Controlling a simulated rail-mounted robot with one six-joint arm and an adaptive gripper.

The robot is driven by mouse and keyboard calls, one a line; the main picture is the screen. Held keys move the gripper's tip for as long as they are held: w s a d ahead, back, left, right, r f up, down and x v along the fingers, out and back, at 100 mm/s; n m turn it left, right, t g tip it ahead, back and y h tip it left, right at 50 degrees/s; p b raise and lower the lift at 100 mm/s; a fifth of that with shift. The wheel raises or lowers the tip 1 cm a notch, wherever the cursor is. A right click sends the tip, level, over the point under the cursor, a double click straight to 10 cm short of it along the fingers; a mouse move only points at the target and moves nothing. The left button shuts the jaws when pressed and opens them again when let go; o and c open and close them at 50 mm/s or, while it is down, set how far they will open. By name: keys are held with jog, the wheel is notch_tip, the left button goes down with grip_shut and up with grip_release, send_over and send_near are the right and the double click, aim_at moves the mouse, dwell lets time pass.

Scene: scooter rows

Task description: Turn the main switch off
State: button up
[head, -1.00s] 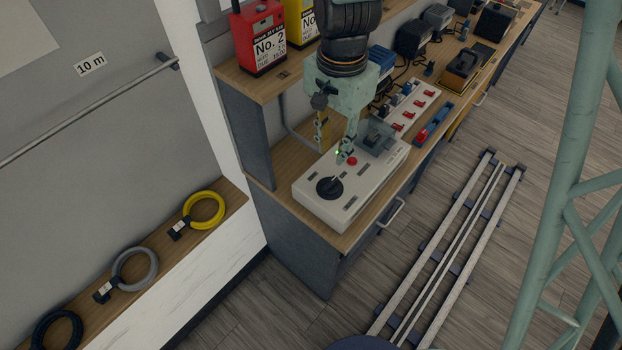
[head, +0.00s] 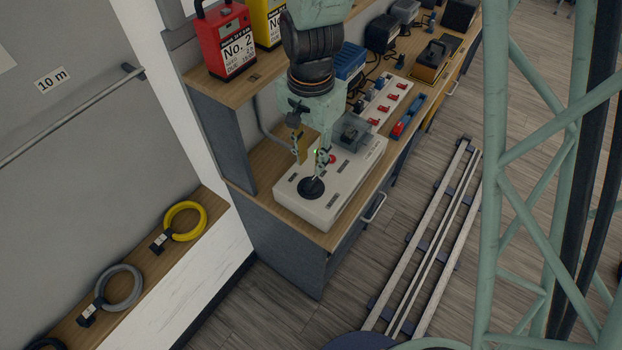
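The white control box (head: 345,190) stands on the bench's lower wooden top. A black round rotary knob (head: 311,188) sits on its near left corner; I take it for the main switch. The direction its handle points is hard to read, partly behind a fingertip. My gripper (head: 312,162) points down over the box with its two fingers apart. One finger is just behind the knob, between it and the red button (head: 331,159); the other is further left. I cannot tell whether a finger touches the knob. A small green light shows by the nearer finger.
A clear-covered block (head: 352,132) stands at the box's far end. Behind it is a white strip of red switches (head: 387,100). A shelf with a red No. 2 can (head: 226,42) is at upper left. Floor rails (head: 415,240) run to the right.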

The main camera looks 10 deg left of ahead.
aim_at(311, 181)
jog(key=shift+f+b, duration=0.4)
jog(key=shift+f, duration=4.2)
jog(key=shift+c, duration=0.3)
grip_shut()
